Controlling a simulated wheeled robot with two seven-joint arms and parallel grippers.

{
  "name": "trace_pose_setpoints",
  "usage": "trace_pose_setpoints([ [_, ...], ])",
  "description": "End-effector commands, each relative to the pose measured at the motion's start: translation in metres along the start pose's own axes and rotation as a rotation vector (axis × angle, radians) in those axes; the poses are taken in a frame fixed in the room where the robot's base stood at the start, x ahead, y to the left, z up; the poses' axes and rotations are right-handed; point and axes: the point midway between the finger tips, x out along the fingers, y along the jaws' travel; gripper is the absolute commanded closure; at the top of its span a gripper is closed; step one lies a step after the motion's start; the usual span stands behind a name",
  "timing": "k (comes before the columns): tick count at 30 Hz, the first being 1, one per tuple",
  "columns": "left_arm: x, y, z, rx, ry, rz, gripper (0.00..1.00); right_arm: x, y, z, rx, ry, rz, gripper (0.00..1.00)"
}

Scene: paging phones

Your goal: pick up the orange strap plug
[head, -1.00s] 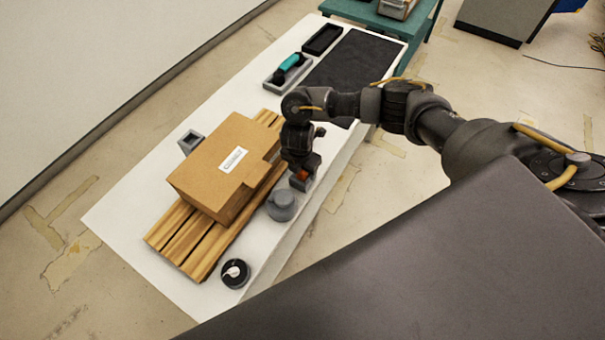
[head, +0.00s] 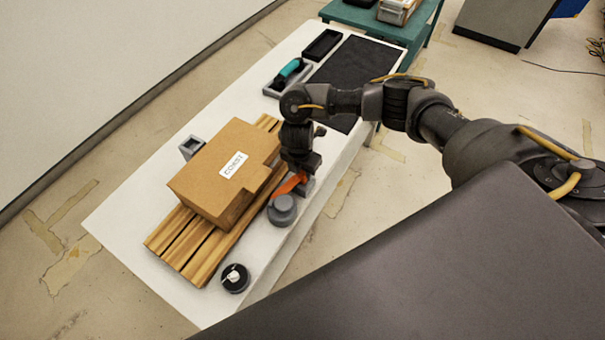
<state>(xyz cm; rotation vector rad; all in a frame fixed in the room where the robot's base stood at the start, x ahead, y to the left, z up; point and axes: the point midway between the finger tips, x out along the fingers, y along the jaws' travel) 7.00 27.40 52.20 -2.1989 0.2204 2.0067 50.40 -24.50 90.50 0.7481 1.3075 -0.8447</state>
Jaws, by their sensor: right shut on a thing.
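The orange strap plug (head: 288,185) shows as an orange piece just below my right gripper (head: 299,174), beside the cardboard box. The right gripper is shut on it, pointing down, and partly hides it. A grey block-like holder (head: 307,187) shows right by the gripper. I cannot tell whether the plug is clear of it. My left gripper is not in view.
A cardboard box (head: 222,172) with a white label sits on wooden slats (head: 183,240). A grey round knob-like object (head: 282,210) stands close to the plug. A black roll (head: 235,278) lies nearer. A teal-handled tool (head: 290,69) and black mat (head: 352,72) lie at the far end.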

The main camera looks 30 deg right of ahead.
Motion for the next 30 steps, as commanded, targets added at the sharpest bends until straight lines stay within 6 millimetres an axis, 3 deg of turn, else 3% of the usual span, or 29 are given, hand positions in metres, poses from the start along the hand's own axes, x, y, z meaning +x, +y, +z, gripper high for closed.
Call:
trace_pose_setpoints([
  [3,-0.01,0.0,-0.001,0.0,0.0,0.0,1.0,-0.031,0.002,0.005,-0.005,-0.003,0.004,0.92],
  [9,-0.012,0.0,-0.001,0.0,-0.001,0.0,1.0,-0.061,0.002,0.008,-0.003,-0.001,0.004,0.92],
  [22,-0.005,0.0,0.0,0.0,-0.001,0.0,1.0,-0.077,0.004,0.006,0.062,-0.001,-0.005,0.92],
  [30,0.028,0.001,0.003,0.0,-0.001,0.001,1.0,-0.095,0.011,-0.005,0.436,-0.002,-0.049,0.92],
])
